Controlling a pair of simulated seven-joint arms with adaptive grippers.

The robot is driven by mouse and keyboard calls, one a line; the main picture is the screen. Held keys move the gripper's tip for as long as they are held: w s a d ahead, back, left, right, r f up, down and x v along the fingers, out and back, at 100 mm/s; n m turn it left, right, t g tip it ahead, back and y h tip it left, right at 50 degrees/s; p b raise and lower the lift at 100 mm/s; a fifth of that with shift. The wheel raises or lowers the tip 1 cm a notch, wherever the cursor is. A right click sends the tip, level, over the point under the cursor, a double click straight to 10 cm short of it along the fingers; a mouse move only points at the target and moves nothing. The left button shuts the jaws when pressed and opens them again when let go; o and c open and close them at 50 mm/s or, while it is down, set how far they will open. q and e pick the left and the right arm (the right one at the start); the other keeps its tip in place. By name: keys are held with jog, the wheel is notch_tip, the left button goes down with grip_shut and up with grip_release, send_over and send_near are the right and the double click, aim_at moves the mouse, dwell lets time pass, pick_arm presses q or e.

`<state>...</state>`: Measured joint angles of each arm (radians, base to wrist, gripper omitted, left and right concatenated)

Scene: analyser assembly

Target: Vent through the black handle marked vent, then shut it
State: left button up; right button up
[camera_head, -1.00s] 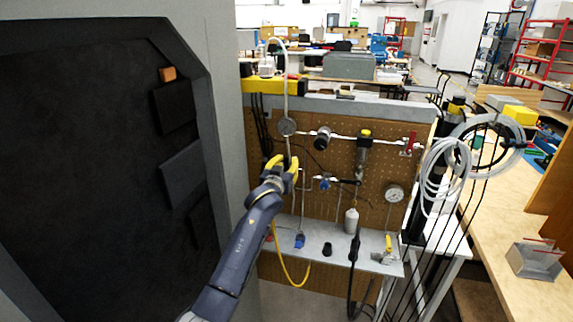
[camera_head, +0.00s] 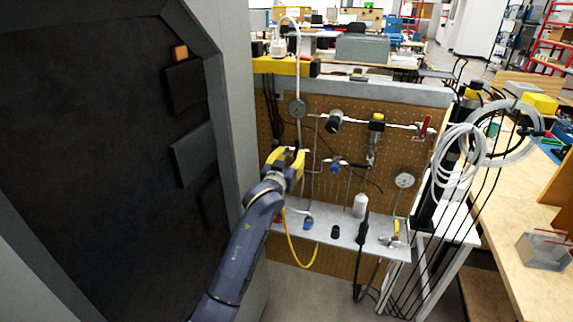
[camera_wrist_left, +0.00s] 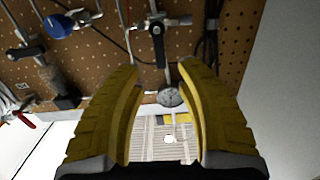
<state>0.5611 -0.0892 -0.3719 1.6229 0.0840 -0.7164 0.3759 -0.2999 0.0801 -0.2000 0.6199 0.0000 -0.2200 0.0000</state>
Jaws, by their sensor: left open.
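My left gripper (camera_head: 288,157) is open and empty in front of the pegboard's left part, below a round gauge (camera_head: 298,109). In the left wrist view its two yellow fingers (camera_wrist_left: 158,70) point at the board. A black lever handle (camera_wrist_left: 158,45) on a pipe valve shows beyond and between the fingertips, apart from them. A second black handle (camera_wrist_left: 25,52) shows at the left of that view, beside a blue knob (camera_wrist_left: 58,26). No label is readable, so I cannot tell which handle is marked vent. My right gripper is not in view.
The pegboard (camera_head: 395,150) carries pipes, a red handle (camera_head: 424,127) and another gauge (camera_head: 404,180). A grey shelf (camera_head: 345,236) juts out below. A yellow hose (camera_head: 298,255) hangs near my arm. A large dark cabinet (camera_head: 90,150) stands close on the left.

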pick_arm(q)
jog(key=shift+v, duration=2.35)
dwell(0.5)
